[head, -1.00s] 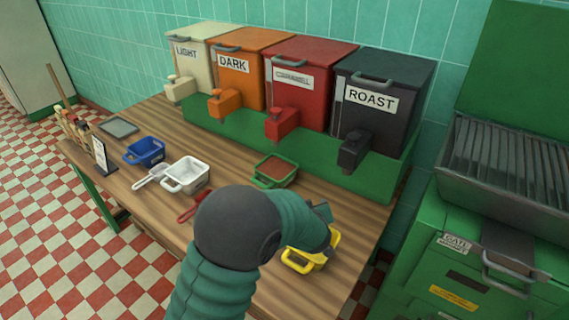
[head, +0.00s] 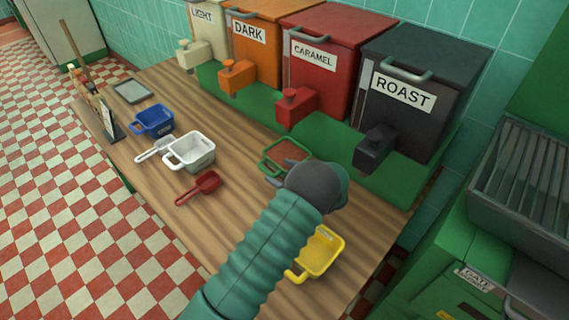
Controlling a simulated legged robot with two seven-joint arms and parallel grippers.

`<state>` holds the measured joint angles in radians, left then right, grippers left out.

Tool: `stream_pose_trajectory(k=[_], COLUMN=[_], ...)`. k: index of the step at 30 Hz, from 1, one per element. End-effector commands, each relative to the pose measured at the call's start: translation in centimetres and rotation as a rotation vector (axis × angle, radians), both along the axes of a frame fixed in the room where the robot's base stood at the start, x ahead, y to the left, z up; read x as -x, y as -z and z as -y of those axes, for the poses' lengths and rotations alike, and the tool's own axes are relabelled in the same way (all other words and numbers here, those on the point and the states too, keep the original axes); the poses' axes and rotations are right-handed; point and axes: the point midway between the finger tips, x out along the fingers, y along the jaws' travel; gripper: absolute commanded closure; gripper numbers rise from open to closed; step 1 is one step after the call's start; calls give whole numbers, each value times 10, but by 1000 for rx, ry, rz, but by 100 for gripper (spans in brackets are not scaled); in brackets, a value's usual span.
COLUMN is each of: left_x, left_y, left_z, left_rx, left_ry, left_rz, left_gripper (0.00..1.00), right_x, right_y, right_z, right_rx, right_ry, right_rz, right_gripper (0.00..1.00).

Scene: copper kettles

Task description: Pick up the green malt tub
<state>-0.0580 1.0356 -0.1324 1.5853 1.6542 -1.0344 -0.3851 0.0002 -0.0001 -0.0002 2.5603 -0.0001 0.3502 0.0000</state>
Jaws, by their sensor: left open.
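The green malt tub (head: 297,145) stands on the wooden counter in front of the red dispenser, with reddish-brown malt inside. My left gripper (head: 279,171) is over its near side, with its fingers at the near rim and handle. The gripper is open. My wrist hides the tub's near right part, and I cannot tell whether the fingers touch it. My right gripper is not in view.
A yellow tub (head: 322,252) stands close to the right of my forearm. A red scoop (head: 199,186), a white tub (head: 191,152) and a blue tub (head: 153,121) stand to the left. Dispensers labelled LIGHT, DARK, CARAMEL and ROAST (head: 403,96) line the back.

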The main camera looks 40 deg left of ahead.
Motion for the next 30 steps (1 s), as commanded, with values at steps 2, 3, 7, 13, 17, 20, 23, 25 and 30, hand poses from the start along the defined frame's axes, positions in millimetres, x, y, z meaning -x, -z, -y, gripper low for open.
stream_pose_trajectory(k=[2,3,7,13,17,20,23,25,30], left_x=[-2,-2,-3,-10,-11,-10,-10,-10,-10], left_y=[3,4,12,26,27,27,27,27,27], left_z=[-9,-11,-26,-54,-58,-58,-58,-58,-57], left_rx=[-1,-2,-3,-2,-1,-1,-1,-1,-1], left_ry=[0,1,0,2,2,2,2,2,2], left_rz=[0,1,1,2,2,2,3,3,2], left_gripper=[27,27,27,27,27,27,39,48,70], right_x=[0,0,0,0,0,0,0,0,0], right_y=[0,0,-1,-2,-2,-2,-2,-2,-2], right_z=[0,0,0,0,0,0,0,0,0], right_rx=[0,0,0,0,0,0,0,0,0], right_ry=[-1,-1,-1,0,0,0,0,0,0], right_rz=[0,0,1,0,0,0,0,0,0], right_gripper=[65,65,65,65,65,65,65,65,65])
